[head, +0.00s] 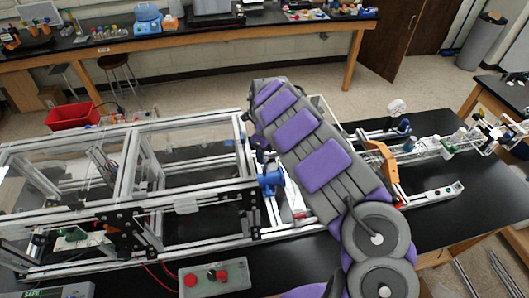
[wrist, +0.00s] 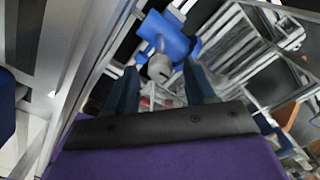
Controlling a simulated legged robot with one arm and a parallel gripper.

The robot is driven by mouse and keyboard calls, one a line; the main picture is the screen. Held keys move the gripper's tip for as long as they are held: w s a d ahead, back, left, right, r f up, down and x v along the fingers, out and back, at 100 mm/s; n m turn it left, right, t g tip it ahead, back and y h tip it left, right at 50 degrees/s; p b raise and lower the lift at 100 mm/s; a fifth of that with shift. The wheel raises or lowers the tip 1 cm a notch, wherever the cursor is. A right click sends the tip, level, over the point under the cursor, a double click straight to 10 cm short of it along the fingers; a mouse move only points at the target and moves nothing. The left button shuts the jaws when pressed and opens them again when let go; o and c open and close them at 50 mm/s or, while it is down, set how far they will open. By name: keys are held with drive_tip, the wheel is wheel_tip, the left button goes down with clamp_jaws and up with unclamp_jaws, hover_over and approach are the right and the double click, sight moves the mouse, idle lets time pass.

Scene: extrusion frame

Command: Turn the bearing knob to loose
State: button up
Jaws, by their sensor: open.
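The blue bearing housing (head: 271,181) sits on the right end of the aluminium extrusion frame (head: 185,122) in the head view. In the wrist view the blue housing (wrist: 168,38) is ahead of my gripper (wrist: 160,72), and a rounded grey knob (wrist: 159,68) projects from it toward me. My gripper is open, with one dark finger on each side of the knob's line. I cannot tell whether either finger touches the knob. In the head view my arm covers much of the area right of the bearing, and the fingertips are not clear there.
A grey control box (head: 215,277) with red buttons stands at the front of the black table. A red bin (head: 72,116) is at the back left. Frame bars run close to my gripper's left in the wrist view. An orange bracket (head: 383,163) stands right of my arm.

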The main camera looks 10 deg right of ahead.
drive_tip(key=shift+f, duration=0.5)
